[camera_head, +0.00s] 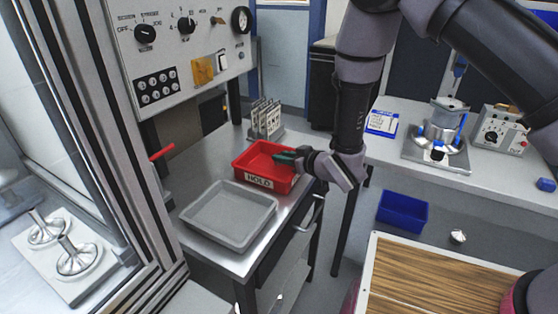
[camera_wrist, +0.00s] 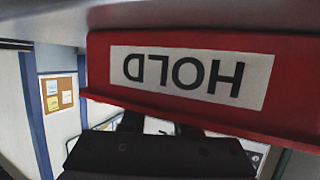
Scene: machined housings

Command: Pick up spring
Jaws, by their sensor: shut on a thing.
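My gripper (camera_head: 287,157) reaches from the right over the rim of a red bin (camera_head: 244,166) labelled HOLD. Its dark greenish fingertips are at the bin's right side. The wrist view shows the bin's labelled front wall (camera_wrist: 190,75) upside down and close, with the dark gripper body below it. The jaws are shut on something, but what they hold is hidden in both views. I cannot make out a spring in either view.
A grey tray (camera_head: 230,247) stands in front of the red bin on the metal bench. A rack of upright plates (camera_head: 266,118) stands behind the bin. A control panel (camera_head: 180,60) rises at the back left. A blue bin (camera_head: 402,212) is at the right.

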